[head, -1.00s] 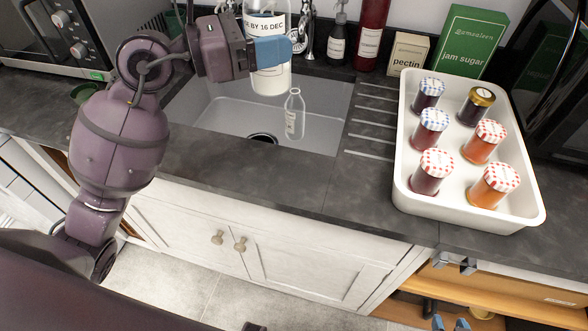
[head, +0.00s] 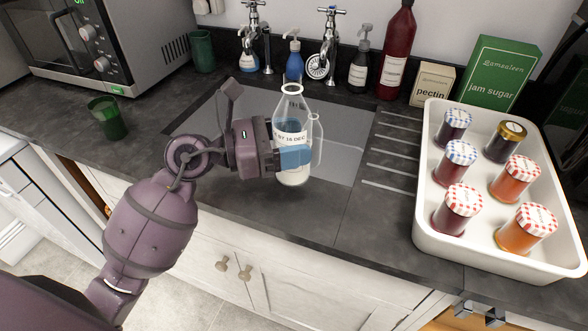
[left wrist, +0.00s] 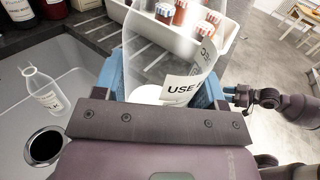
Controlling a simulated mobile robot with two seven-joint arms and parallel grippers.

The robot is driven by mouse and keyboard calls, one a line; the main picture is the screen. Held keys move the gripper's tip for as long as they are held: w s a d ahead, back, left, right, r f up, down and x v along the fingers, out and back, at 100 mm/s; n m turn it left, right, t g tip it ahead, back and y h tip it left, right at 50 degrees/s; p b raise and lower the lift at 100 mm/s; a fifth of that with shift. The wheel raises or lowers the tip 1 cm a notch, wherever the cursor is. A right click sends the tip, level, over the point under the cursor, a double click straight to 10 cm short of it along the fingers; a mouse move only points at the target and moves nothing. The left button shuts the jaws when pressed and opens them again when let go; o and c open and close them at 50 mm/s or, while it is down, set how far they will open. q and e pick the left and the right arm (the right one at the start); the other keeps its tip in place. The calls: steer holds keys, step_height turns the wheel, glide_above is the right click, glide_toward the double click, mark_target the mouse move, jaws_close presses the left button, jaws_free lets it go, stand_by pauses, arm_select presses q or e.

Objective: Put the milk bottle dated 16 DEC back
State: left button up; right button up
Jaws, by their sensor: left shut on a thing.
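The milk bottle (head: 292,110) is clear glass, with white at its bottom and a label reading "BY 16 DEC". My left gripper (head: 294,157) is shut around its middle, coming from the left. The bottle is upright or nearly so, in front of the sink in the head view; its height above the counter is unclear. In the left wrist view the bottle (left wrist: 150,45) stands between the blue fingers, its label showing "USE". My right gripper (left wrist: 238,95) seems to show at the right of that view, too small to judge.
A second, clear bottle (left wrist: 43,90) stands in the sink (left wrist: 85,60). A white tray (head: 432,205) of jars is at the right. Taps (head: 328,45), pump bottles and boxes line the back. A green glass (head: 107,118) stands left. The front counter strip right of the bottle is clear.

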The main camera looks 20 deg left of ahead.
arm_select(q)
steer(key=shift+f, duration=0.8)
step_height(320, 180, down, 5)
steer(key=shift+r+b, duration=0.2)
steer(key=shift+b, duration=0.6)
steer(key=shift+f, duration=0.15)
steer(key=shift+f, duration=0.1)
steer(key=o, duration=1.4)
steer(key=shift+f, duration=0.1)
